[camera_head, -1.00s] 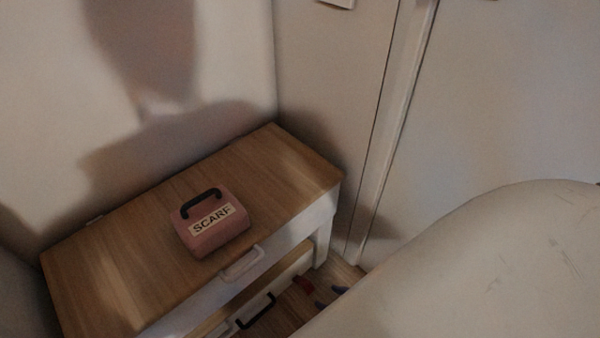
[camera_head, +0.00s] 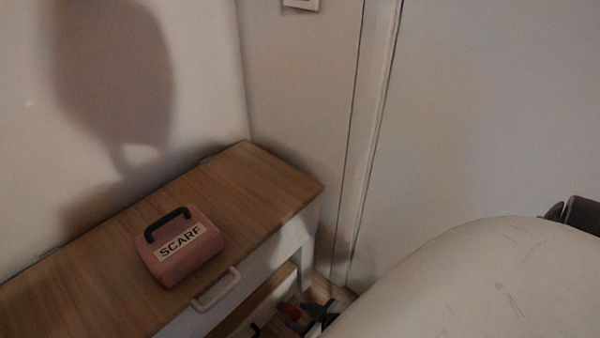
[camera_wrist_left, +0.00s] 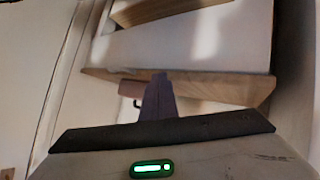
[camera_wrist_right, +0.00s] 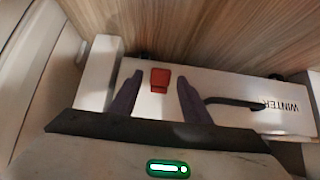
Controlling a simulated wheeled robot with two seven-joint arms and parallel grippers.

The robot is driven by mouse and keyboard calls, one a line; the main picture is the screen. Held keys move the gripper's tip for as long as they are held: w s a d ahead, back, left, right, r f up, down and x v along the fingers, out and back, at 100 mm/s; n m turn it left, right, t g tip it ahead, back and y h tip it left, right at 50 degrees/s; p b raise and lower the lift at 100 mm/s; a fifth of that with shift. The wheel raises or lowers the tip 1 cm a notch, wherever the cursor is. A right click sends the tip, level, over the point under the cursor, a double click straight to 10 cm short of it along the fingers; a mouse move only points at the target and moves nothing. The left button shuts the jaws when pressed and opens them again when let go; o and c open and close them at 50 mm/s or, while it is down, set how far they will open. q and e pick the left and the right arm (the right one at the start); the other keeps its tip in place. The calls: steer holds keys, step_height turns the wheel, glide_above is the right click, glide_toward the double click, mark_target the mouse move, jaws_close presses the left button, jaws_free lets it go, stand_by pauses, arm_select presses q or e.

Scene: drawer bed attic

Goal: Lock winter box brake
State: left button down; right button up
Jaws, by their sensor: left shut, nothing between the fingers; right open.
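The white winter box (camera_wrist_right: 230,88), labelled WINTER with a black handle (camera_wrist_right: 235,102), lies across the right wrist view. A red brake piece (camera_wrist_right: 159,80) is on it at the left part. My right gripper (camera_wrist_right: 158,92) is open, with its two dark fingers on either side of the red piece in the picture; contact cannot be told. In the head view the red piece (camera_head: 291,311) and my right gripper (camera_head: 312,314) show low beside the bench, partly hidden. My left gripper (camera_wrist_left: 160,78) is shut and empty, with wooden-edged white furniture beyond it.
A wood-topped bench (camera_head: 255,185) stands against the wall, with a pale handle (camera_head: 216,289) on its front. A pink SCARF box (camera_head: 180,247) with a black handle sits on top. Wood floor (camera_wrist_right: 200,35) borders the winter box.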

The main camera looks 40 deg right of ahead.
steer(key=shift+c, duration=0.5)
jaws_close()
steer(key=shift+r, duration=0.1)
